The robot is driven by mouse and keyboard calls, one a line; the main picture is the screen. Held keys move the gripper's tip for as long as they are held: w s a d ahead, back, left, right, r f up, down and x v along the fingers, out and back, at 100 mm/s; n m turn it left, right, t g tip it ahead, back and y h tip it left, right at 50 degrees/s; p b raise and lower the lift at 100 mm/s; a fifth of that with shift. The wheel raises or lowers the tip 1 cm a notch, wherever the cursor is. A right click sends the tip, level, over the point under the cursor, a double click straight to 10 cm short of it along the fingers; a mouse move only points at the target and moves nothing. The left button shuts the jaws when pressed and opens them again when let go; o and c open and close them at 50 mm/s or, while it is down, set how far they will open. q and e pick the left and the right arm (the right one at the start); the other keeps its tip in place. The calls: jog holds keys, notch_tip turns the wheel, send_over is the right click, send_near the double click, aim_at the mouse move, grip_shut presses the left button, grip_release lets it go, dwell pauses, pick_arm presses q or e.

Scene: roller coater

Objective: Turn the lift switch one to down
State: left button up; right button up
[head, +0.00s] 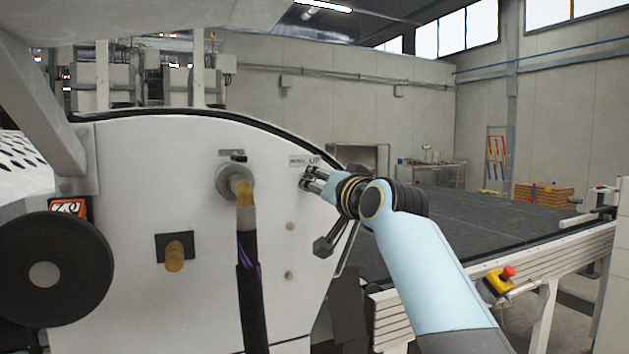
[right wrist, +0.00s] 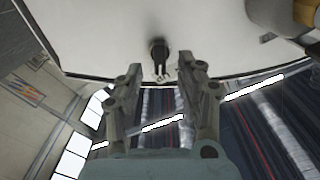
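The lift switch is a small black knob (right wrist: 158,50) on the white machine panel (head: 200,290), seen in the right wrist view. In the head view a label reading "DOWN" and "UP" (head: 305,161) sits just above my right gripper (head: 308,179), which hides the knob there. In the right wrist view my right gripper (right wrist: 162,74) is open, with its two fingers apart. The knob shows beyond the gap between the fingertips; I cannot tell whether they touch it. Which way the knob points is too small to read. My left gripper is in neither view.
A round fitting with a brass-coloured hose end (head: 244,190) sticks out left of my right gripper. A knob on a dark plate (head: 174,255) and a black wheel (head: 48,270) are further left. A dark conveyor bed (head: 480,220) and a red emergency button (head: 507,272) lie right.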

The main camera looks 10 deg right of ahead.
jog(key=shift+w+a, duration=0.15)
jog(key=shift+w, duration=0.6)
jog(key=shift+w+a, duration=0.15)
jog(key=shift+w, duration=0.55)
jog(key=shift+c, duration=0.4)
grip_shut()
